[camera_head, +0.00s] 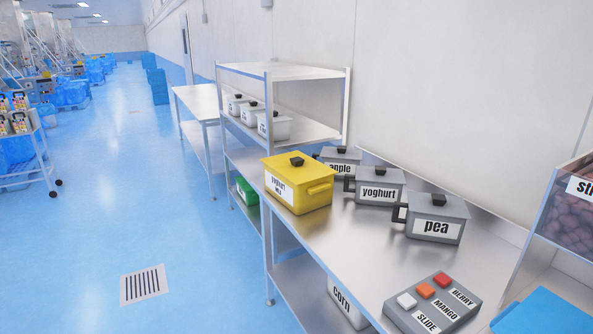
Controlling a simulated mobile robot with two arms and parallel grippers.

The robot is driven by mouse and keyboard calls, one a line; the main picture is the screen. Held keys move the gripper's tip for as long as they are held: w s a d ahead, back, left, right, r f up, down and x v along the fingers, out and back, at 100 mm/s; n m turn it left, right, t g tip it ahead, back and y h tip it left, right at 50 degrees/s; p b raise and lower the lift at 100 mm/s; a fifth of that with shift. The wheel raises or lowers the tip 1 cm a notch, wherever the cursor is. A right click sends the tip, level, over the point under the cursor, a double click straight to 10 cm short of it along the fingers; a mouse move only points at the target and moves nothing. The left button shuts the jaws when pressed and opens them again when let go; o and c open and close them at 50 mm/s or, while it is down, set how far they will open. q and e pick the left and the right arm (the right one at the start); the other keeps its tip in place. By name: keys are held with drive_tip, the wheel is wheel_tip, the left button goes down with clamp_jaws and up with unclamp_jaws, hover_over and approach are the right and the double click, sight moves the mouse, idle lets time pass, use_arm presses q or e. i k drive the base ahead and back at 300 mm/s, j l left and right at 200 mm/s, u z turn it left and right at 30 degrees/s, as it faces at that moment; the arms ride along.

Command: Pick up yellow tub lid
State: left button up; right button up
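The yellow tub (300,189) stands upright on the metal table, near its left edge, with a label that reads "yoghurt" and a smaller second line. Its yellow lid (296,163) sits flat on top and carries a small black knob (297,161). Neither of my grippers shows in the head view, so I cannot see where they are relative to the lid.
Grey tubs labelled "yoghurt" (376,188) and "pea" (433,220) stand right of the yellow tub, with another grey tub (341,158) behind. A button panel (433,303) sits at the front. The metal table (345,250) is bare between. A shelf rack (285,72) rises behind.

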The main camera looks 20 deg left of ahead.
sight(299, 168)
drive_tip(key=i+j+z, duration=0.1)
drive_tip(key=i+j, duration=0.55)
drive_tip(key=i+j+z, duration=0.15)
drive_tip(key=i+j, duration=0.45)
drive_tip(key=j, duration=0.15)
